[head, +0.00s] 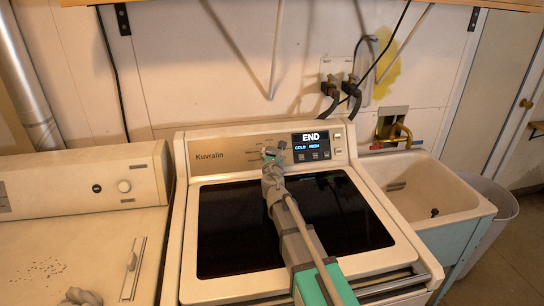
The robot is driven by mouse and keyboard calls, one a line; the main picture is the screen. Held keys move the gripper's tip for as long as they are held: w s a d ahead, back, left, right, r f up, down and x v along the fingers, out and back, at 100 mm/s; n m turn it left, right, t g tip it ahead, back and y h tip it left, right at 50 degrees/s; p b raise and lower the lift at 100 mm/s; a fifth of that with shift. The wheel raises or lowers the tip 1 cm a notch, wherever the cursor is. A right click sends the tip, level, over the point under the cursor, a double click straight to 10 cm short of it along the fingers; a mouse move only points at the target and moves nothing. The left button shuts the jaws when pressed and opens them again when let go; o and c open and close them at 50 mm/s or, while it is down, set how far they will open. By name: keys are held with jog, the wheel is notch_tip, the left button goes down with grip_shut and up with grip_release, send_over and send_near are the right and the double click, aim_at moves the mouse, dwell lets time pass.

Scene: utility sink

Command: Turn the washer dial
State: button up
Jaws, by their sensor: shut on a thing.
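The washer (188,215) is white with a dark glass lid and a raised back panel lettered "Kuvralin". Its small dial (267,151) is on that panel, left of the lit display, and is mostly hidden behind my gripper. My gripper (271,154) reaches over the lid from the front, with its fingertips at the panel, shut on the dial. The display (311,146) reads "END" in large letters, with smaller blue text below that seems to start with "COLD". Which way the dial points is too small to tell.
A second white appliance (80,220) with a knob stands close on the left. A utility sink (430,190) with a brass tap stands at the right, with a pale bin (500,215) beyond it. A shelf edge (300,3) runs along the top. Hoses hang behind the washer.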

jog(key=shift+n+y, duration=0.9)
jog(key=shift+n, duration=0.6)
jog(key=shift+a, duration=0.1)
jog(key=o, duration=1.1)
jog(key=shift+m+h, duration=0.3)
jog(key=shift+m, duration=0.4)
